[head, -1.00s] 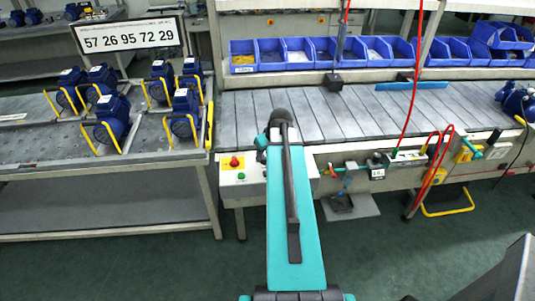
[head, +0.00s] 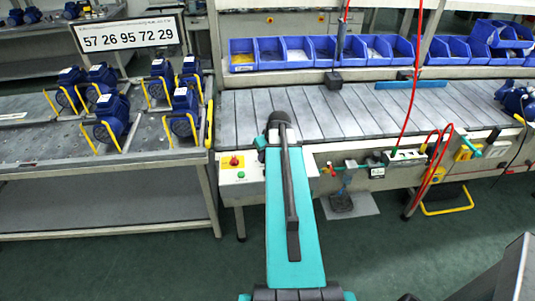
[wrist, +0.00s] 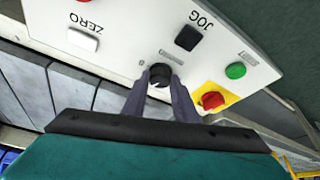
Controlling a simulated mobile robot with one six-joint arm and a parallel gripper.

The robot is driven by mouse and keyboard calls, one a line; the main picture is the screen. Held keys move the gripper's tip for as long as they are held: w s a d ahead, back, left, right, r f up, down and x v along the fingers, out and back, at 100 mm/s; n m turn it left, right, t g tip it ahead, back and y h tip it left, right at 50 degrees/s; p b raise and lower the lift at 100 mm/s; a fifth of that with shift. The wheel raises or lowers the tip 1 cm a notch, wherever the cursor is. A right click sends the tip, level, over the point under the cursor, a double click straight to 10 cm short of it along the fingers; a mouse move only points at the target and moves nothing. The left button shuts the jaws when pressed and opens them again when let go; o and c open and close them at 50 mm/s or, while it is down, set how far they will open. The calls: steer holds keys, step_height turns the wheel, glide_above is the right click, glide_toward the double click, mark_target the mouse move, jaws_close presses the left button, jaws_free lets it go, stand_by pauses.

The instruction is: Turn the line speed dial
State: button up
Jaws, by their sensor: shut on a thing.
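The black round dial (wrist: 160,74) sits on a pale control panel (wrist: 120,50) in the wrist view. My gripper (wrist: 160,82) is shut on the dial, one dark finger on each side of it. Part of the dial is hidden between the fingers. In the head view the panel (head: 252,182) is on the front of the conveyor, and my arm hides the dial and my fingers there.
Near the dial are a white ZERO button (wrist: 83,39), a black JOG button (wrist: 188,37), a green button (wrist: 235,70) and a red knob (wrist: 213,100) on yellow. The slatted conveyor (head: 400,115) lies behind. Blue pumps (head: 110,117) stand on the left bench.

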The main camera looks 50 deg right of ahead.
steer(key=shift+m+h, duration=0.3)
steer(key=shift+m, duration=0.4)
steer(key=o, duration=1.1)
steer(key=shift+c, duration=0.2)
steer(key=shift+a+r+b, duration=0.1)
steer(key=shift+r+b, duration=0.05)
steer(key=shift+b, duration=0.15)
steer(key=b+v, duration=0.2)
steer(key=v, duration=1.1)
steer(key=shift+r, duration=0.25)
steer(key=shift+s, duration=0.1)
